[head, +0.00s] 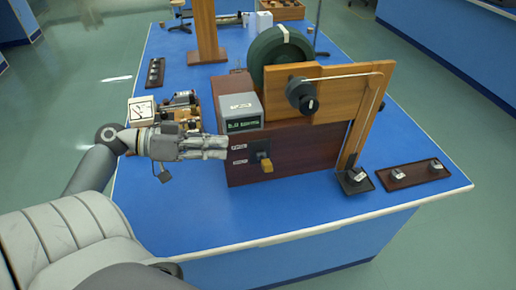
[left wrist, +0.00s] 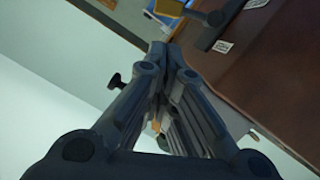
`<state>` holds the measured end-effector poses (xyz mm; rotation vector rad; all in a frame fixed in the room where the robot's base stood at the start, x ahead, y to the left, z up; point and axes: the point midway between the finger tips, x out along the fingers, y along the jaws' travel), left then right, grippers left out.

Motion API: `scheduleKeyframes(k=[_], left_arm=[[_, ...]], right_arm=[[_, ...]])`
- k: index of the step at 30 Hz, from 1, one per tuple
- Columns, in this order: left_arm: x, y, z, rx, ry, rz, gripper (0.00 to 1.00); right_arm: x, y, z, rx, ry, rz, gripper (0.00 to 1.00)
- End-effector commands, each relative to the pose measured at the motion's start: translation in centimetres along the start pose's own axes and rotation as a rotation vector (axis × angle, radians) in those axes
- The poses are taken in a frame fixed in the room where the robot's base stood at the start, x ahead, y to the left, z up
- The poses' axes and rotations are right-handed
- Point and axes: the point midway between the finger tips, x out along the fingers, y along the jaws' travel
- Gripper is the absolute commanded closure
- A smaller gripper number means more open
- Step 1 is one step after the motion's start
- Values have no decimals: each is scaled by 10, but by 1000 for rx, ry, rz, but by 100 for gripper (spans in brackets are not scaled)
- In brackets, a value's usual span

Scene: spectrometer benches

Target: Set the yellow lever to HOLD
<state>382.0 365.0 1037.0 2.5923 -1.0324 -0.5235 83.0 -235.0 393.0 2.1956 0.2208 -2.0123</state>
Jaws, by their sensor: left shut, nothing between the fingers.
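The yellow lever (head: 266,165) sits on the dark red-brown front panel (head: 305,150) of the bench instrument, its handle tilted downward. In the left wrist view the lever (left wrist: 170,7) is at the top edge, partly cut off. Two small white labels, an upper one (head: 239,147) and a lower one (head: 239,162), are left of the lever; their text is too small to read. My left gripper (head: 226,147) is shut and empty, left of the labels and apart from the lever. It fills the middle of the left wrist view (left wrist: 168,52). My right gripper is not in view.
A grey display box (head: 240,112) with green text stands above the panel. A meter (head: 142,110) and brass apparatus (head: 182,105) are behind my left wrist. A wooden arm with a black knob (head: 302,95) rises at right. The blue bench front (head: 200,210) is clear.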

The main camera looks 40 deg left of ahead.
Motion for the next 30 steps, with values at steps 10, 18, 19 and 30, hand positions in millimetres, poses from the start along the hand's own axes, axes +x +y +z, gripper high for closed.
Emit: scheduleKeyframes(k=[10,18,19,30], left_arm=[[42,2,-3,1,0,3,100],[78,1,-2,1,0,0,100],[82,1,-2,0,0,0,100],[98,0,0,1,-1,0,100]], right_arm=[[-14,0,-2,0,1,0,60],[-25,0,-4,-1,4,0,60],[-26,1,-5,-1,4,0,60],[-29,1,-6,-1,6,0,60]])
